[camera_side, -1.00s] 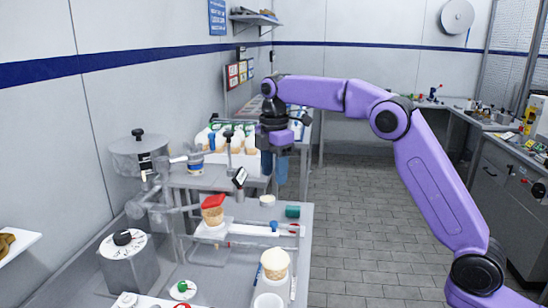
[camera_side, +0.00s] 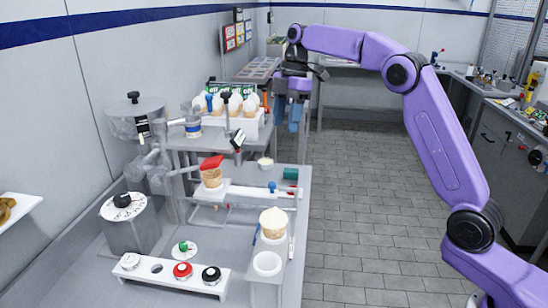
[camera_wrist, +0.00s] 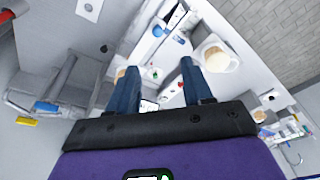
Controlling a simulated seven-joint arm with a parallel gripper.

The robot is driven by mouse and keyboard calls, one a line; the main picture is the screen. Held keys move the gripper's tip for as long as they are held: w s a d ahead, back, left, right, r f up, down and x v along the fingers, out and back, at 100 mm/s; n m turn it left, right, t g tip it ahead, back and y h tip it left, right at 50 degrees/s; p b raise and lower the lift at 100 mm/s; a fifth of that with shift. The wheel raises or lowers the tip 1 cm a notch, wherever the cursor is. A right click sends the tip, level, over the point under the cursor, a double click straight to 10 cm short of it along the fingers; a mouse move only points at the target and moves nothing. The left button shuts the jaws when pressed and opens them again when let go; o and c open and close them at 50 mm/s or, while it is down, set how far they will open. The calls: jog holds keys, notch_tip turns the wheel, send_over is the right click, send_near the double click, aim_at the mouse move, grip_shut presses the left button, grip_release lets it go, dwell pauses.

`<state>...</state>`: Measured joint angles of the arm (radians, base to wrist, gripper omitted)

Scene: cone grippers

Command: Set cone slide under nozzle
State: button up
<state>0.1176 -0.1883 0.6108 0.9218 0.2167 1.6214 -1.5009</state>
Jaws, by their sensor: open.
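The cone slide is a pale rail (camera_side: 245,191) with a blue knob (camera_side: 272,186), lying across the bench in the side view. A tan cone (camera_side: 211,179) with a red piece (camera_side: 211,162) on top stands at the rail's left end. The metal dispenser (camera_side: 160,172) is on the left; I cannot clearly make out its nozzle. My gripper (camera_side: 289,116) is open and empty above the bench's far right, apart from the slide. In the wrist view my gripper's blue fingers (camera_wrist: 158,78) are spread, with nothing held between them.
A white rack of cones (camera_side: 225,118) stands behind the slide, left of my gripper. A cream-filled cone (camera_side: 273,221), a white ring holder (camera_side: 267,263) and a row of coloured knobs (camera_side: 182,270) are in front.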

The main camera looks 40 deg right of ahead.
aim_at(272, 183)
jog(key=a+f, duration=0.1)
jog(key=f, duration=0.4)
jog(key=a+f+y, duration=0.1)
jog(key=f, duration=0.5)
jog(key=a+f+y, duration=0.1)
jog(key=f, duration=0.4)
jog(key=shift+a+f, duration=0.15)
jog(key=shift+a, duration=0.1)
jog(key=shift+c, duration=0.3)
grip_shut()
